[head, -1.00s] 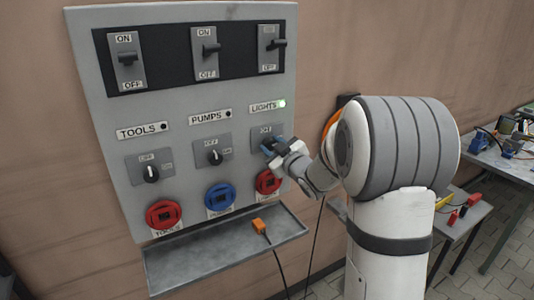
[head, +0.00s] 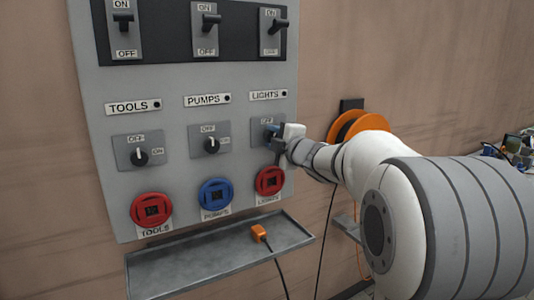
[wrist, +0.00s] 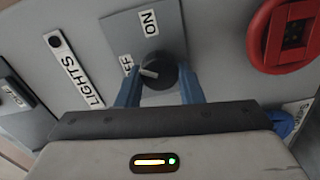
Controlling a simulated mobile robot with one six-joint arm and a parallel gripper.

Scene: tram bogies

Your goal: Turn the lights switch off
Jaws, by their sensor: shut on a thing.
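The LIGHTS rotary switch is a dark round knob (wrist: 160,72) with a white pointer, on a grey plate (wrist: 150,30) marked ON and OFF. In the wrist view the pointer is turned towards the OFF mark, which is partly hidden. My gripper (head: 272,132) has its blue fingers on either side of the knob, shut on it; the fingers also show in the wrist view (wrist: 159,82). In the head view my gripper largely hides the knob. The LIGHTS lamp (head: 285,93) is dark, beside the LIGHTS label (head: 264,95); both show in the wrist view.
The TOOLS knob (head: 141,156) and PUMPS knob (head: 211,145) are to the left. Lever switches line the black strip (head: 165,35) above. A red socket (head: 270,181) sits just below. A grey shelf (head: 190,277) holds an orange plug (head: 258,233). An orange reel (head: 358,124) hangs at right.

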